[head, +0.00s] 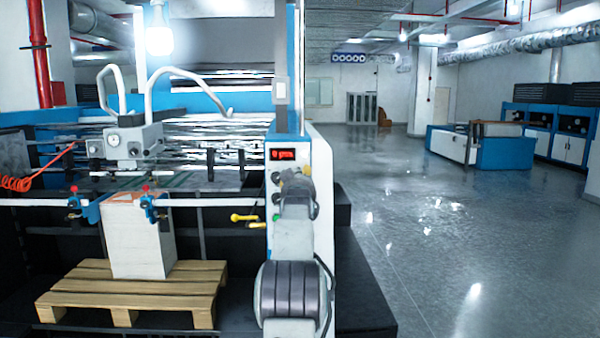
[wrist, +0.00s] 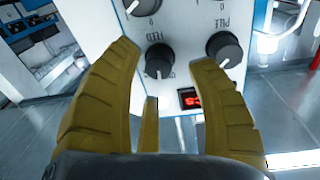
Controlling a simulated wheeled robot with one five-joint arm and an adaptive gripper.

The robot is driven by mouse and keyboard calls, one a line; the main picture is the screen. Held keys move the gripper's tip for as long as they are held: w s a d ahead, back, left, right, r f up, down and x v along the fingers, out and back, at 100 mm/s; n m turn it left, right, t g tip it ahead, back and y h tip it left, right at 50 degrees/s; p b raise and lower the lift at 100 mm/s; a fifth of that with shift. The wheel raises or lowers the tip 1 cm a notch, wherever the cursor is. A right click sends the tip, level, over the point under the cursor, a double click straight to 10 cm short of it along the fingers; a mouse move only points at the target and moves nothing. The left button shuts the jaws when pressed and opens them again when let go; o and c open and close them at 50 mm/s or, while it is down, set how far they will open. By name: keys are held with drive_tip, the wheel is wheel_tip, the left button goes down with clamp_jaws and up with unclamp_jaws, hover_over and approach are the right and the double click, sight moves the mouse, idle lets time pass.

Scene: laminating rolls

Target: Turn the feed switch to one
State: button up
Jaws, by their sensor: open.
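The feed switch (wrist: 159,60) is a round black knob on the white control panel (wrist: 185,20), seen upside down in the wrist view with its FEED label above it. A small pale mark shows at its lower edge; I cannot tell which number it points to. My gripper (wrist: 166,58) is open, its yellow fingers on either side of the feed switch, apart from it in the picture. In the head view my gripper (head: 297,184) is in front of the panel, below the red display (head: 282,154), and hides the feed switch there.
The PILE knob (wrist: 224,49) sits close beside the right fingertip. Another knob (wrist: 140,5) is at the top edge of the wrist view. A pallet (head: 130,288) bears a paper stack (head: 138,240) left of the panel. The floor (head: 430,230) to the right is open.

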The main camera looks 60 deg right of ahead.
drive_tip(key=shift+p+x, duration=0.45)
drive_tip(key=shift+x, duration=0.4)
drive_tip(key=shift+f, duration=0.1)
drive_tip(key=shift+c, duration=0.5)
clamp_jaws()
